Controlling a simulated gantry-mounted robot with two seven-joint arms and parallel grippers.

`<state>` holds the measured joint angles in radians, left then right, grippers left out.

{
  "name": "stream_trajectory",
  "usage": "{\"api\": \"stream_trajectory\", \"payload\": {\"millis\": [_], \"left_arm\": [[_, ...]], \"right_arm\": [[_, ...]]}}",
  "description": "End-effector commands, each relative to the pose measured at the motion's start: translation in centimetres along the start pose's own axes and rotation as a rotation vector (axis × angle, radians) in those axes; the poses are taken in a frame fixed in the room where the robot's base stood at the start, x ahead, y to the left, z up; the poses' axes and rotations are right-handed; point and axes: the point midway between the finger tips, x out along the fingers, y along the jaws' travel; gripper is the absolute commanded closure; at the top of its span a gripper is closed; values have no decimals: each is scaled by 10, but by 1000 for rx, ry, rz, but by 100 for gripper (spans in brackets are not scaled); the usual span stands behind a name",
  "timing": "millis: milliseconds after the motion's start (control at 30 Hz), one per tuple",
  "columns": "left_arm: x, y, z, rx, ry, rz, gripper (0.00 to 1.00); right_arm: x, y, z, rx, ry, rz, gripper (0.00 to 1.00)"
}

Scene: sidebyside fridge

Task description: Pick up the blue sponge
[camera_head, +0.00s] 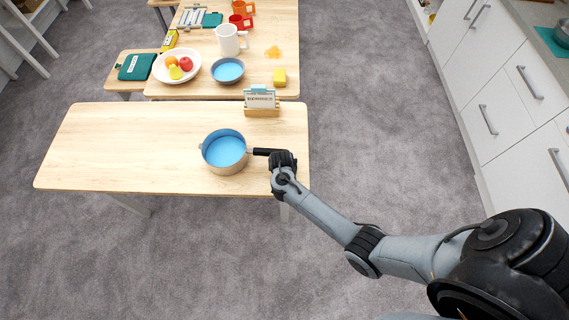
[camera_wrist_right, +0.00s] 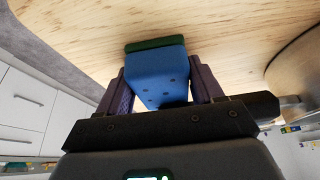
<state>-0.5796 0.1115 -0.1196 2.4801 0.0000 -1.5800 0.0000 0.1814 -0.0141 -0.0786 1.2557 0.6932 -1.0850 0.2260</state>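The blue sponge (camera_wrist_right: 158,75), with a dark green scouring layer at its far end, shows in the right wrist view. It sits between the two purple-grey fingers of my right gripper (camera_wrist_right: 158,85), which appear to touch it on both sides. In the head view, my right gripper (camera_head: 283,160) is at the right edge of the near wooden table, by the pan's handle, and hides the sponge. I cannot tell whether the sponge rests on the table or is slightly raised. My left gripper is not in view.
A pan with a blue inside (camera_head: 225,150) stands just left of my right gripper, its black handle (camera_head: 264,152) pointing at it. A wooden holder (camera_head: 262,105) stands behind. The near table's left half (camera_head: 120,140) is clear. A fruit bowl (camera_head: 177,67) is on the farther table.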

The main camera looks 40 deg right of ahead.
Motion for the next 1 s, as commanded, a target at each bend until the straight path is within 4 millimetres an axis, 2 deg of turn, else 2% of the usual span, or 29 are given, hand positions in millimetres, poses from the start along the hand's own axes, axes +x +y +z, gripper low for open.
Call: {"api": "stream_trajectory", "payload": {"millis": [33,100,567,767,1000], "left_arm": [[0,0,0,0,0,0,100],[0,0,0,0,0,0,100],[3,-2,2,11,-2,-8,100],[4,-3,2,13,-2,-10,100],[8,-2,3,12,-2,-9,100]], "right_arm": [[0,0,0,0,0,0,53],[0,0,0,0,0,0,63],[-6,0,-3,0,2,0,63],[-4,23,-4,3,2,2,63],[-3,62,-7,3,1,2,63]]}}
